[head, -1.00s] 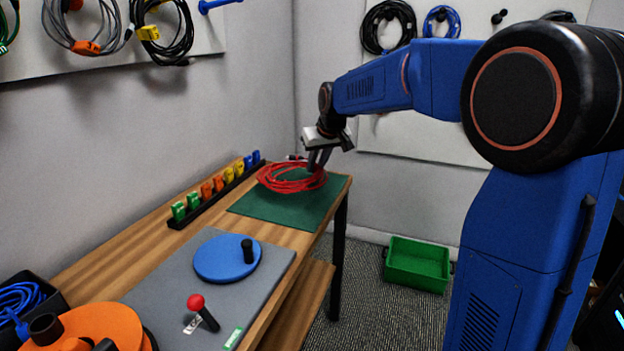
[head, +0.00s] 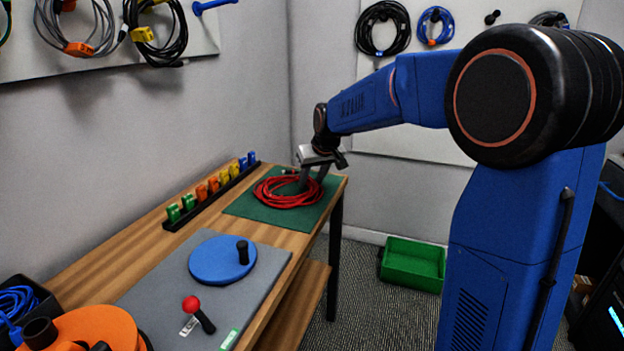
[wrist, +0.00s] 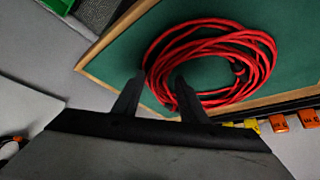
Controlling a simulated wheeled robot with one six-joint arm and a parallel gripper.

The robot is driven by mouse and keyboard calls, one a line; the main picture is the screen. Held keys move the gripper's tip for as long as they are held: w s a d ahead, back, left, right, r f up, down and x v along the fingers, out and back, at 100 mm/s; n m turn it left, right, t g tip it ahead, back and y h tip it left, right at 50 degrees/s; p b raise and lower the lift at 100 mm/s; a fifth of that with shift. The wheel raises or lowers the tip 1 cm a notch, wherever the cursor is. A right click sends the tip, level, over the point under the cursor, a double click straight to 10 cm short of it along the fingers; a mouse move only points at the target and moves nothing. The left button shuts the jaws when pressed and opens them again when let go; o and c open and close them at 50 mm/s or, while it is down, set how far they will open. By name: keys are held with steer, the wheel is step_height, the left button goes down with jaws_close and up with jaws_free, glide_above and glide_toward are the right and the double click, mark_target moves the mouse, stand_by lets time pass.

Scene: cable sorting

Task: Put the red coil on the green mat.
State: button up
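The red coil (head: 270,197) lies in a loose flat ring on the green mat (head: 243,207), at the far end of the wooden table. In the wrist view the coil (wrist: 250,40) lies within the mat (wrist: 120,52), near one of its corners. My gripper (head: 313,178) is low over the right side of the coil. In the wrist view my gripper (wrist: 158,84) has its two fingers spread apart, one inside the ring and one outside, with the strands between them. The fingers look open. Whether they touch the strands cannot be told.
A black rail of coloured clips (head: 208,192) runs along the wall left of the mat. A grey mat with a blue disc (head: 215,262) and a red-knobbed lever (head: 192,304) is nearer. A green bin (head: 412,265) stands on the floor at right.

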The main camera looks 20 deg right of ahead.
steer(key=v, duration=1.2)
steer(key=s+d+f, duration=0.1)
steer(key=s+f, duration=0.3)
steer(key=s, duration=0.9)
steer(key=s+d+f+m, duration=0.1)
steer(key=s+f, duration=0.4)
steer(key=s, duration=0.8)
steer(key=s+d+f+g+h, duration=0.1)
steer(key=s+f, duration=0.4)
steer(key=s, duration=0.8)
steer(key=shift+s+d+f+m, duration=0.2)
steer(key=shift+s+d+m, duration=0.15)
steer(key=shift+d, duration=0.3)
